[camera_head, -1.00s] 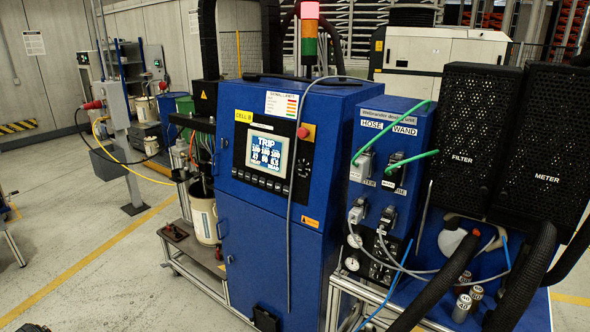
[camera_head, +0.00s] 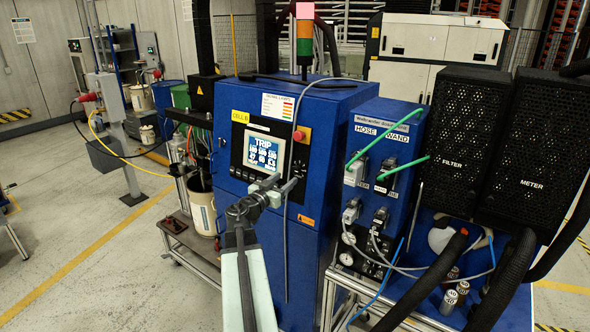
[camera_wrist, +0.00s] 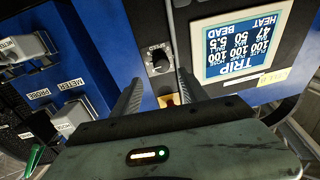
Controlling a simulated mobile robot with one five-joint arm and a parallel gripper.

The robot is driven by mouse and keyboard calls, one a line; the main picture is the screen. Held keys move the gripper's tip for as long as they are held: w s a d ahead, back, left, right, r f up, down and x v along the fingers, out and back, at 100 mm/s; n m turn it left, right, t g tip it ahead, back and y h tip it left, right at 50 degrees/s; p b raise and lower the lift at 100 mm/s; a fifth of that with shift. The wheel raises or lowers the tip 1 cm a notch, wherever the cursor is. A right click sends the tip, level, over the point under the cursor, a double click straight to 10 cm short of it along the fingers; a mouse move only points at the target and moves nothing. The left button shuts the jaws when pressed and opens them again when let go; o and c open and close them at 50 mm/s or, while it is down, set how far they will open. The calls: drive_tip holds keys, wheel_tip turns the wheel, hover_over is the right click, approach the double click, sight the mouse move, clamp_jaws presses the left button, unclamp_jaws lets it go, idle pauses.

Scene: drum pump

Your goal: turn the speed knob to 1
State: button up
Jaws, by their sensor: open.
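The speed knob (camera_wrist: 160,60) is a small dark round knob with a ring of pale scale marks, upside down in the wrist view. Its pointer setting is too small to read. It sits on the dark control panel beside the display (camera_wrist: 242,46), which reads TRIP. My gripper (camera_wrist: 160,78) is open and empty, one finger either side of the knob's line in the wrist view. The fingertips appear short of the knob; contact cannot be made out. In the head view my gripper (camera_head: 284,181) is in front of the blue cabinet (camera_head: 262,105), largely hiding the knob area.
A thin grey cable (camera_head: 286,250) hangs down the cabinet front, close beside the knob. A red emergency button (camera_head: 299,135) is above the knob. The hose and wand unit (camera_head: 385,125) stands right, with green cables and plugs. Open floor (camera_head: 75,240) lies left.

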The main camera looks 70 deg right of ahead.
sight(295, 171)
drive_tip(key=d, duration=0.2)
drive_tip(key=s+d, duration=0.1)
drive_tip(key=d, duration=0.4)
drive_tip(key=shift+s+d, duration=0.15)
drive_tip(key=shift+d, duration=0.15)
clamp_jaws()
drive_tip(key=shift+d+r, duration=0.1)
drive_tip(key=shift+d, duration=0.15)
drive_tip(key=shift+a+f+n, duration=0.2)
drive_tip(key=shift+a+n, duration=0.05)
drive_tip(key=shift+n, duration=0.05)
